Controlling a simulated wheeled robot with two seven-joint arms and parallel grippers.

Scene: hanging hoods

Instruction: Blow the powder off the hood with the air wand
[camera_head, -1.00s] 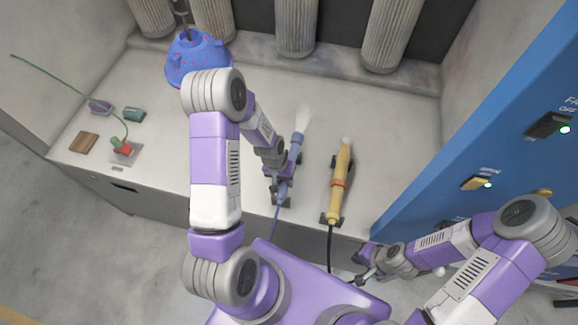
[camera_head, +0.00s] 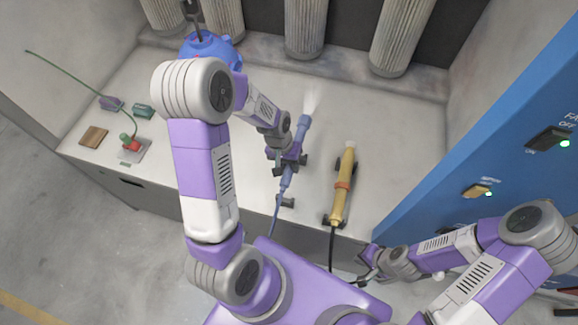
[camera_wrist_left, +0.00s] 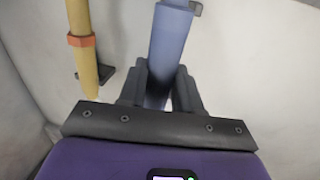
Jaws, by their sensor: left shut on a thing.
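The blue air wand (camera_head: 303,124) is held in my left gripper (camera_head: 287,160), whose fingers are shut around its body. A pale spray shows at the wand's tip, which points toward the back. In the left wrist view the wand (camera_wrist_left: 170,45) runs between the two fingers (camera_wrist_left: 159,88). The blue hood (camera_head: 222,50) with reddish specks hangs at the back left, partly hidden behind my left arm. My right gripper (camera_head: 366,268) is low at the right, beyond the bench's front edge; whether its jaws are open is unclear.
A yellow tool (camera_head: 342,185) with an orange band lies on holders right of the wand; it also shows in the left wrist view (camera_wrist_left: 82,50). A red-and-green valve (camera_head: 130,142) and small blocks sit at the left. A blue panel (camera_head: 500,130) with switches stands at the right.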

